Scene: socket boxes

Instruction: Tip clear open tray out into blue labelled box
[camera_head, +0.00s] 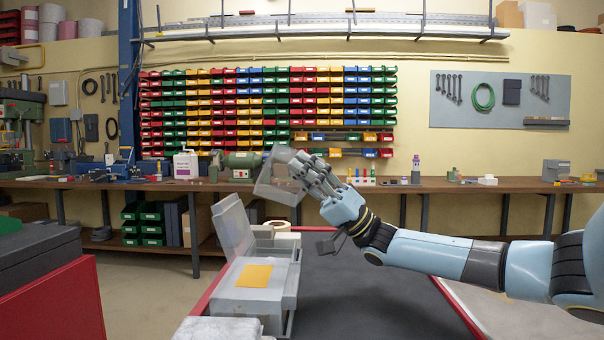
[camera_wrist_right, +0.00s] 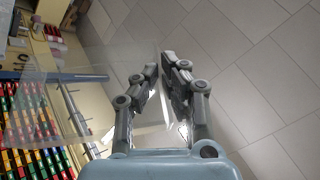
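My right gripper (camera_head: 302,164) is raised above the cart, its fingers closed on the wall of the clear open tray (camera_head: 270,178). The tray is strongly tilted, and I cannot make out any contents in it. In the right wrist view the gripper (camera_wrist_right: 163,62) has the tray's thin wall between its fingers, and the see-through tray (camera_wrist_right: 60,100) spreads to the left. My left gripper is not in view.
The cart's dark top (camera_head: 365,300) is clear to the right of the grey box. A roll of tape (camera_head: 277,225) lies behind the box. A light block (camera_head: 218,329) is at the front edge. A workbench (camera_head: 440,185) with tools runs along the back wall.

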